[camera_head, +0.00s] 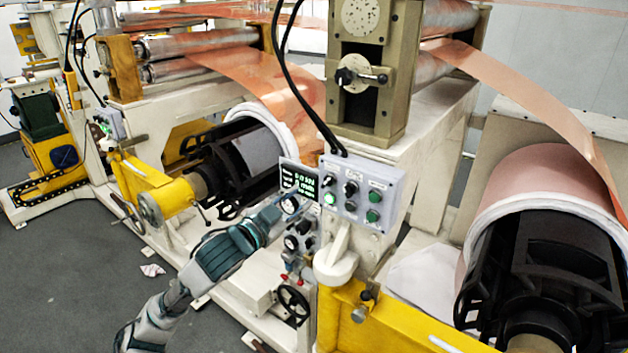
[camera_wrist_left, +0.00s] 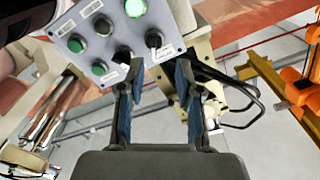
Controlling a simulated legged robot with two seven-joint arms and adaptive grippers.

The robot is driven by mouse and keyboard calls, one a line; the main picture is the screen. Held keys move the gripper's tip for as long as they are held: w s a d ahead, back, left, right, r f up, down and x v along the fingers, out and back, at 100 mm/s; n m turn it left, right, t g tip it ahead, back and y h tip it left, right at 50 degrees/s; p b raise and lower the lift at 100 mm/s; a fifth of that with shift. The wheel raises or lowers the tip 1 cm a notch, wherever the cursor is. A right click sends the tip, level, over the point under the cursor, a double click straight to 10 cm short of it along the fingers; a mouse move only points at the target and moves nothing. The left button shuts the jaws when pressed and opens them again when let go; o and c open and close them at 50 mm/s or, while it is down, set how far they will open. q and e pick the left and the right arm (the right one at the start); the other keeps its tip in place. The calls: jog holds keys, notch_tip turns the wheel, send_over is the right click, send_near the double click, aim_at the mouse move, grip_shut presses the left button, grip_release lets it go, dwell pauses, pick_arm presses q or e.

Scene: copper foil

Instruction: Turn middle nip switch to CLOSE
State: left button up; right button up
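A grey control box (camera_head: 362,192) stands on the machine frame, with switches and buttons in two rows. Its upper row has a black knob at the left (camera_head: 330,181), a black knob in the middle (camera_head: 350,187) and a green button at the right. A lit green button (camera_head: 329,198) is below the left knob. The labels are too small to read. In the left wrist view, the box is upside down, with its two black knobs (camera_wrist_left: 123,54) just beyond the fingers. My left gripper (camera_wrist_left: 153,76) is open and empty, also seen left of the box (camera_head: 288,203). My right gripper is out of view.
Gauges and a black handwheel (camera_head: 293,303) sit below. A yellow beam (camera_head: 400,325) and a copper roll (camera_head: 535,185) are at the right. Black cables hang above the box. Open grey floor lies at the left.

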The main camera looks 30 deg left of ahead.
aim_at(330, 183)
pick_arm(q)
jog(key=w+d, duration=0.1)
jog(key=w, duration=0.1)
jog(key=w+d+p, duration=0.1)
jog(key=w, duration=0.1)
jog(key=w+d, duration=0.1)
jog(key=w, duration=0.2)
jog(key=shift+w+r, duration=0.1)
jog(key=shift+r, duration=0.1)
jog(key=shift+w+a, duration=0.15)
jog(key=shift+a, duration=0.1)
jog(key=shift+a+f, duration=0.25)
jog(key=shift+a, duration=0.65)
jog(key=c, duration=0.3)
grip_shut()
jog(key=shift+d+r, duration=0.25)
jog(key=shift+d, duration=0.2)
